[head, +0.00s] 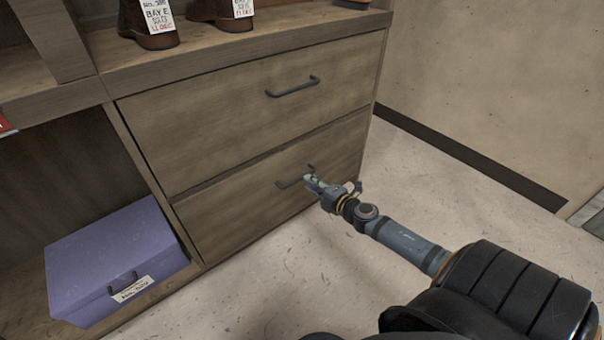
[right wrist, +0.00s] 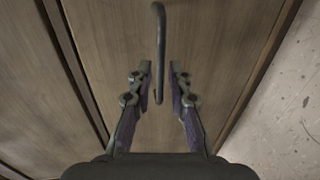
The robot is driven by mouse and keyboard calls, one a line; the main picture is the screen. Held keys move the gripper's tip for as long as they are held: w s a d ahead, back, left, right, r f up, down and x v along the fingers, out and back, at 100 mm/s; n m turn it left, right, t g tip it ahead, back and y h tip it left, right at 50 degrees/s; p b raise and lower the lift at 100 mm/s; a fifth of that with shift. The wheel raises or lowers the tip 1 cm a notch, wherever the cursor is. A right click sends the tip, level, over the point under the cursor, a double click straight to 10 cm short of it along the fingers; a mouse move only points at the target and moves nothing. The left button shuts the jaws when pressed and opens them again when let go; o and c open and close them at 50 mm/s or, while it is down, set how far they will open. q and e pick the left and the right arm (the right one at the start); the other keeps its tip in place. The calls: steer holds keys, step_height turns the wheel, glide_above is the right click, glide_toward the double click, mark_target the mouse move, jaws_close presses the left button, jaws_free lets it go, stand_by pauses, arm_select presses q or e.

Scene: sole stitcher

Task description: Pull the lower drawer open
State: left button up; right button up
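The lower drawer (head: 236,215) of the wooden cabinet is shut, its front flush with the cabinet. Its dark bar handle (head: 288,184) shows just left of my right gripper (head: 312,181). In the right wrist view my right gripper (right wrist: 160,84) is open, with a finger on each side of the handle's near end (right wrist: 160,50). The handle lies between the fingers with a gap to each side; I cannot tell how deep it sits between them. The fingers hide part of the handle in the head view. My left gripper is not in view.
The upper drawer (head: 250,115) with its own handle (head: 293,87) is shut above. A purple box (head: 112,255) sits in the open compartment at left. Tagged brown boots (head: 150,25) stand on top. The floor (head: 270,290) in front of the drawer is clear.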

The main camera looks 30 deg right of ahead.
mark_target(302, 177)
steer(key=shift+p+x, duration=0.9)
steer(key=shift+x, duration=1.8)
jaws_close()
